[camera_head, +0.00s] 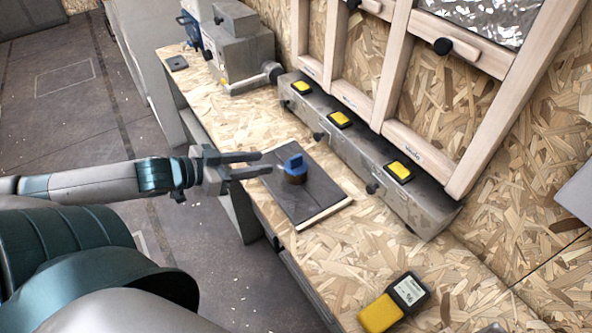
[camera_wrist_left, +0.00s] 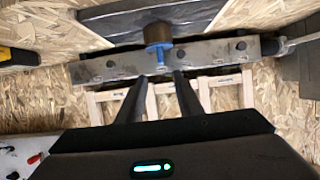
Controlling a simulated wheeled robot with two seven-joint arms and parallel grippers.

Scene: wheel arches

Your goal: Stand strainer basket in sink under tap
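I make out no strainer basket, sink or tap in either view. A small brown cylinder (camera_head: 296,177) with a blue top (camera_head: 293,161) stands on a dark flat board (camera_head: 318,196) on the bench. The cylinder (camera_wrist_left: 157,33) and its blue part (camera_wrist_left: 160,57) also show in the left wrist view. My left gripper (camera_head: 264,163) is open, its two fingers apart and pointing at the blue top from the left, with nothing between them. Its fingers (camera_wrist_left: 160,80) show below the blue part in the wrist view. My right gripper is not in view.
A chipboard bench (camera_head: 345,250) carries a long grey metal box (camera_head: 360,165) with yellow pads along the back. A wooden frame (camera_head: 395,75) leans behind it. A grey machine (camera_head: 235,45) stands at the far end. A yellow and black meter (camera_head: 395,303) lies nearer.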

